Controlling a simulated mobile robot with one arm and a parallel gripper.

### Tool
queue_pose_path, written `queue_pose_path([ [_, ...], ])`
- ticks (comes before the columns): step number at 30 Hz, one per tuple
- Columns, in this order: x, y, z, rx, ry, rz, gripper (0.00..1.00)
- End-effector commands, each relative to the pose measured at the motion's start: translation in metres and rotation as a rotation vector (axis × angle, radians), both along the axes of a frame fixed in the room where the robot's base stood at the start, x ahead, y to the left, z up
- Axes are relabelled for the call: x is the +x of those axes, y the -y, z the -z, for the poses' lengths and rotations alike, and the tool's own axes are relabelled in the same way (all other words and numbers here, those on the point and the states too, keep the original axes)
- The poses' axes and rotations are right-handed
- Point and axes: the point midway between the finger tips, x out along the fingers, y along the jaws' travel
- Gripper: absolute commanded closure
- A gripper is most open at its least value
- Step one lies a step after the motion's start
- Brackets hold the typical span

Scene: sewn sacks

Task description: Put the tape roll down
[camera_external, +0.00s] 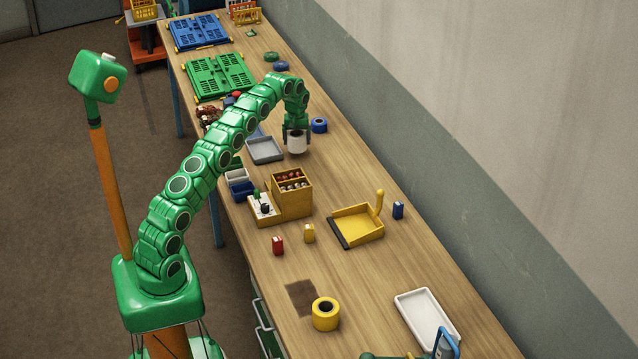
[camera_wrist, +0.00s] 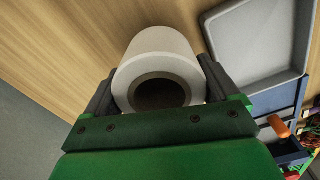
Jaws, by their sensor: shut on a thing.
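My gripper (camera_external: 297,136) is shut on a white tape roll (camera_external: 296,145) at the far half of the long wooden bench. In the wrist view the tape roll (camera_wrist: 161,62) sits between the two dark fingers of my gripper (camera_wrist: 158,85), its hollow core facing the camera. In the outside view the roll is close to the bench top (camera_external: 375,275); I cannot tell whether it touches. A blue tape roll (camera_external: 319,125) lies just to the right, and a yellow tape roll (camera_external: 326,314) stands near the front of the bench.
A grey tray (camera_external: 265,150) lies just left of the held roll; it also shows in the wrist view (camera_wrist: 262,45). A wooden box (camera_external: 292,205) and a yellow dustpan (camera_external: 357,226) stand nearer. Green (camera_external: 219,77) and blue (camera_external: 198,33) crates lie farther back. Bare wood lies right of the roll.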

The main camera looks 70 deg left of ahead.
Motion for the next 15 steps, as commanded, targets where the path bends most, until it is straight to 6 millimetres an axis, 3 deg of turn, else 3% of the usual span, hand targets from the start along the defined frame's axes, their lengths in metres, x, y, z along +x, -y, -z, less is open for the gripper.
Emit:
queue_pose_path([
  [8, -0.002, -0.001, 0.024, -0.001, -0.003, -0.002, 0.45],
  [15, -0.001, 0.000, 0.027, -0.001, -0.001, -0.001, 0.45],
])
